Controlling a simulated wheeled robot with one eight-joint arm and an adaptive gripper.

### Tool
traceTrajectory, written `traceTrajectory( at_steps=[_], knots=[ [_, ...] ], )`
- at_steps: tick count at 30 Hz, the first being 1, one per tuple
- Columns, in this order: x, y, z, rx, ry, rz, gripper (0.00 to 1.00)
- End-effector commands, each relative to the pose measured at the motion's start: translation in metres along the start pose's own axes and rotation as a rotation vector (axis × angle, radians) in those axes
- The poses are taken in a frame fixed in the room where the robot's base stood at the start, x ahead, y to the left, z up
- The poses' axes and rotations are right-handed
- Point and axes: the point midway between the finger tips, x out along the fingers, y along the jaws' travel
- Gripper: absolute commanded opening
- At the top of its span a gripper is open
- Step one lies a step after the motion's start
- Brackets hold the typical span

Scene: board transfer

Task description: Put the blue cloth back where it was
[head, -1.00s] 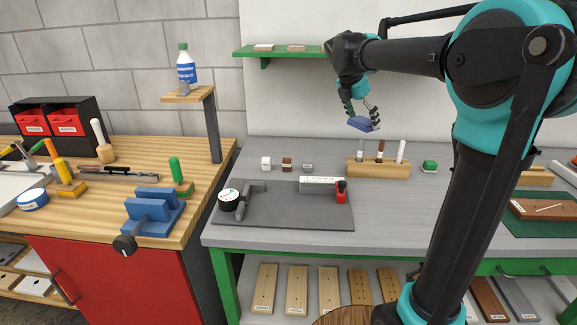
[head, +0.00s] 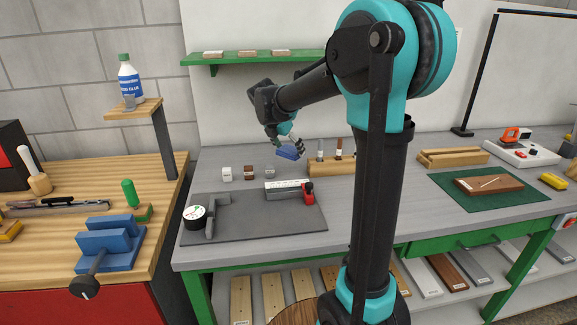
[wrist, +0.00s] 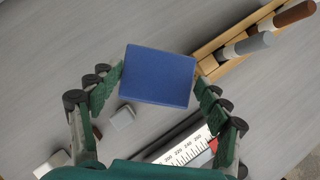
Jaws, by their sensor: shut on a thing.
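The blue cloth (head: 289,153) is a flat, folded rectangle. My gripper (head: 287,146) is shut on it and holds it in the air over the grey bench, just left of the wooden holder in the head view. In the wrist view the cloth (wrist: 158,75) is between the finger pads, slightly tilted, with bare grey bench beyond it. My arm hides part of the bench to the right of the wooden holder.
The wooden holder (head: 330,167) has upright markers. Small blocks, including a white one (head: 227,174), stand along the bench behind a dark mat (head: 250,226) with a gauge and steel scale. A green mat (head: 480,198) lies right. A green shelf (head: 226,58) hangs above.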

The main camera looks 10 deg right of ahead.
Motion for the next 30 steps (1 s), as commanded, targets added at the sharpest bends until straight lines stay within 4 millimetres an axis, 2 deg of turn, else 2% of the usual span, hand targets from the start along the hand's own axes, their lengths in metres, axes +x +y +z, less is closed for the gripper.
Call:
traceTrajectory(
  at_steps=[3, 10, 16, 29, 30],
  knots=[
    [0.018, 0.000, -0.010, 0.000, 0.000, 0.000, 0.50],
    [0.034, 0.000, -0.019, 0.000, 0.000, 0.000, 0.50],
    [0.056, 0.000, -0.032, 0.000, 0.000, 0.000, 0.50],
    [0.062, 0.000, -0.036, 0.000, 0.000, 0.000, 0.50],
    [0.062, 0.000, -0.036, 0.000, 0.000, 0.000, 0.79]
  ],
)
